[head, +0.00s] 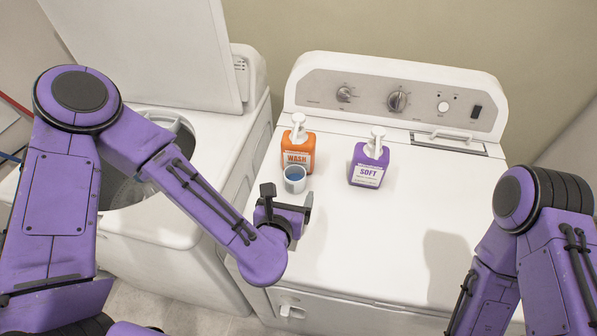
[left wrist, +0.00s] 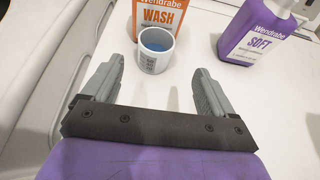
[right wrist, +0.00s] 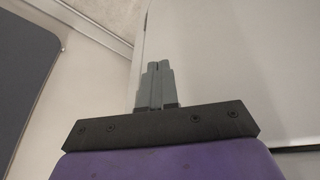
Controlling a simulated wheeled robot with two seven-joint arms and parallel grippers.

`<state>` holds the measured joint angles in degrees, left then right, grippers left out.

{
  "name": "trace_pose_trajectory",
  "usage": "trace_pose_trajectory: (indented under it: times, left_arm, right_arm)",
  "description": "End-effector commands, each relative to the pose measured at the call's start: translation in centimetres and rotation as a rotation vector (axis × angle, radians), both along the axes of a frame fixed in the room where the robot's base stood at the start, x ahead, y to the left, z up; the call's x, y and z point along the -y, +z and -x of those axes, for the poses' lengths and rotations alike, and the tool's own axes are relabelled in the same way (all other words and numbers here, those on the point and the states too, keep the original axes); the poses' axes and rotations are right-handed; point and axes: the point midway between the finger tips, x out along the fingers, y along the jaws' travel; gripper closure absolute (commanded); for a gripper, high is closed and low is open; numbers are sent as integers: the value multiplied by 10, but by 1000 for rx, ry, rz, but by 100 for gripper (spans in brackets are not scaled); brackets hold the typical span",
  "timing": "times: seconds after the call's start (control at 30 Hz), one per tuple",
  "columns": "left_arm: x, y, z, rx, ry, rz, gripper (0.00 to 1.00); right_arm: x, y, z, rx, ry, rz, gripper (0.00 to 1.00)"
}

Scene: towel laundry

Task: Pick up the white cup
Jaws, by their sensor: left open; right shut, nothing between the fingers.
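The white cup (head: 295,179) stands upright on the dryer top, just in front of the orange WASH bottle (head: 298,148), with blue inside it. In the left wrist view the cup (left wrist: 155,52) shows dark print on its side and lies ahead of the fingers, roughly between their lines. My left gripper (head: 287,192) is open and empty, low over the dryer top on the near side of the cup, apart from it. My right gripper (right wrist: 155,72) is shut and empty, seen only in the right wrist view, away from the cup.
A purple SOFT bottle (head: 369,162) stands right of the cup. The dryer's control panel (head: 400,95) rises behind. The dryer top (head: 370,240) is clear in front and to the right. The open washer (head: 190,250) stands at left with its lid (head: 150,45) raised.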

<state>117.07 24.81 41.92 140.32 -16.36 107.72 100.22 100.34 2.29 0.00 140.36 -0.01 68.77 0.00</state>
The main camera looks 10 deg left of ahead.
Motion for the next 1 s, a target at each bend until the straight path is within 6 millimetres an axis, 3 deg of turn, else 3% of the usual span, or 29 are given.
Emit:
trace_pose_trajectory:
  times: [0.03,0.1,0.5,0.57,1.0]
  left_arm:
    - [-1,-12,-4,3,7,2,13]
    - [-2,-17,-8,4,14,0,13]
    - [-1,-21,-22,5,-4,7,13]
    - [0,-14,-34,-1,-2,3,13]
    - [-6,-42,-88,-1,-4,2,13]
  right_arm:
    - [0,-22,1,-1,0,0,100]
    - [0,-40,1,-2,0,0,100]
    - [0,-125,2,-2,0,0,100]
    - [0,-107,2,-2,0,0,100]
    - [0,-86,1,-1,0,0,100]
